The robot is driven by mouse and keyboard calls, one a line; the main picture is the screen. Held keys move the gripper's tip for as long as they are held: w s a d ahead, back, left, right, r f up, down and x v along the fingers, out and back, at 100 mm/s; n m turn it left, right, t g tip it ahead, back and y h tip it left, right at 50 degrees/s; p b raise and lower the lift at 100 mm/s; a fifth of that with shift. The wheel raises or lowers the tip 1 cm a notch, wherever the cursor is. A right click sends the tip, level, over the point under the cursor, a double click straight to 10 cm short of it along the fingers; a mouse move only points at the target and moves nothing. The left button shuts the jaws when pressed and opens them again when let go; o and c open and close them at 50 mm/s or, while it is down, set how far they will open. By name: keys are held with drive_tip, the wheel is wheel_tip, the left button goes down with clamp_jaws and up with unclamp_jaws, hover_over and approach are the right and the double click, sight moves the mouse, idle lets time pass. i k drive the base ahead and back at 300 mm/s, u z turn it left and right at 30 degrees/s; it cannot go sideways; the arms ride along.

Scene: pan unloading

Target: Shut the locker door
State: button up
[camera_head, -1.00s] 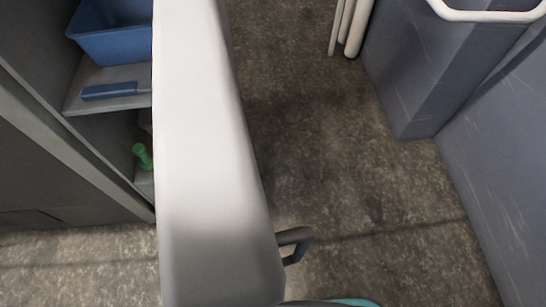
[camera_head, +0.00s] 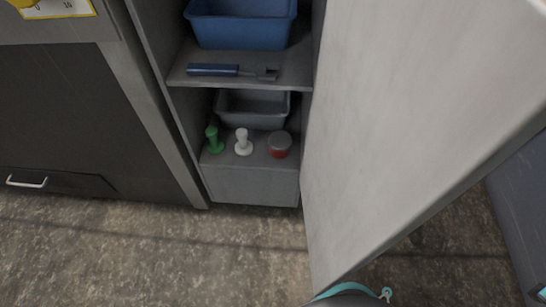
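The locker (camera_head: 240,188) is an open grey cabinet left of centre in the head view. Its door (camera_head: 400,130) is a tall pale grey panel that stands wide open, hinged on the locker's right side and reaching toward me. I see its broad inner face; its handle is hidden. My gripper is not in view, so I cannot tell its state or place.
The locker holds a blue bin (camera_head: 242,25), a blue-handled tool (camera_head: 214,70), a grey bin (camera_head: 252,108), a green peg-like item (camera_head: 213,140), a white one (camera_head: 243,143) and a red and grey container (camera_head: 279,144). A dark cabinet (camera_head: 70,120) adjoins at left. Floor (camera_head: 150,260) in front is clear.

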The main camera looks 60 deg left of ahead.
sight(414, 104)
drive_tip(key=u, duration=0.15)
drive_tip(key=i, duration=1.4)
drive_tip(key=u, duration=4.1)
